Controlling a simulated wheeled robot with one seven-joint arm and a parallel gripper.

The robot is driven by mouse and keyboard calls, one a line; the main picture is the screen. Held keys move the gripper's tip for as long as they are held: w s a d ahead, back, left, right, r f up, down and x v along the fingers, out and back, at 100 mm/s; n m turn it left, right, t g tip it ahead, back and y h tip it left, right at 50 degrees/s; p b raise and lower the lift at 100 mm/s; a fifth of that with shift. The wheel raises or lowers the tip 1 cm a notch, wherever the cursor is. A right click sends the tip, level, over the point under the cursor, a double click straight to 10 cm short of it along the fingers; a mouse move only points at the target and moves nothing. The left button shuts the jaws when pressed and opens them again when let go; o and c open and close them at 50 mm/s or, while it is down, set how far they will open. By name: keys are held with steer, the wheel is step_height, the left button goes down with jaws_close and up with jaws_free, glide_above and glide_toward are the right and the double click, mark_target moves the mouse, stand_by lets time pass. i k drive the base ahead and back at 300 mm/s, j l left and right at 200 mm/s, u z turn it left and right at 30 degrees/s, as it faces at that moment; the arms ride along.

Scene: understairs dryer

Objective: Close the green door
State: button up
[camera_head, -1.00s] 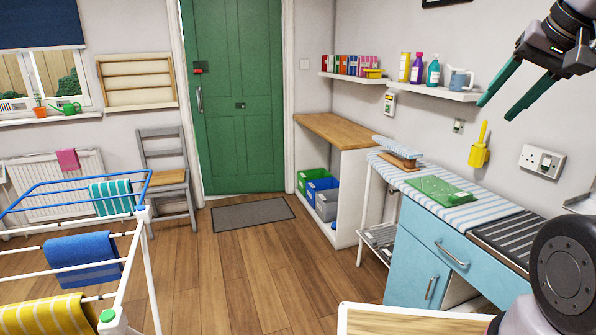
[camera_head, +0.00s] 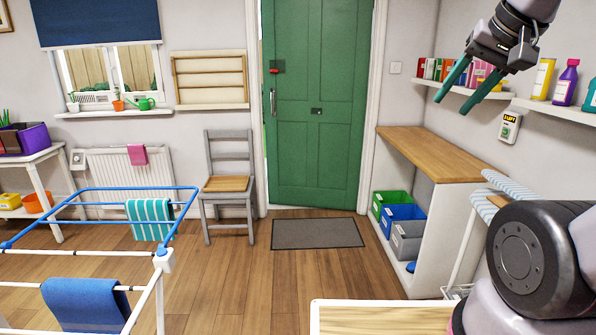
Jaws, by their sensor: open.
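The green door (camera_head: 317,105) stands in the back wall, in the middle of the view. It looks slightly ajar: a narrow light gap shows along its left edge, by the frame. A long metal handle (camera_head: 273,102) and a small red and black fitting sit near that left edge. My gripper (camera_head: 458,92) is at the upper right, raised in the air in front of the shelf and well apart from the door in the picture. Its two green fingers are spread and empty.
A grey mat (camera_head: 317,233) lies before the door. A grey chair (camera_head: 228,185) stands left of it, a drying rack (camera_head: 165,260) at front left. A wood-topped unit (camera_head: 435,155) with bins stands right. A wooden surface (camera_head: 380,318) is close in front. Floor between is clear.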

mark_target(319, 50)
steer(key=i+u, duration=0.1)
steer(key=i, duration=0.95)
steer(key=i+u, duration=0.1)
steer(key=i, duration=1.95)
steer(key=i+l+u, duration=0.15)
steer(key=i, duration=0.9)
steer(key=i+j, duration=0.15)
steer(key=i, duration=0.25)
steer(key=i+j, duration=0.1)
steer(key=i, duration=0.25)
steer(key=i+j+z, duration=0.1)
steer(key=i, duration=0.3)
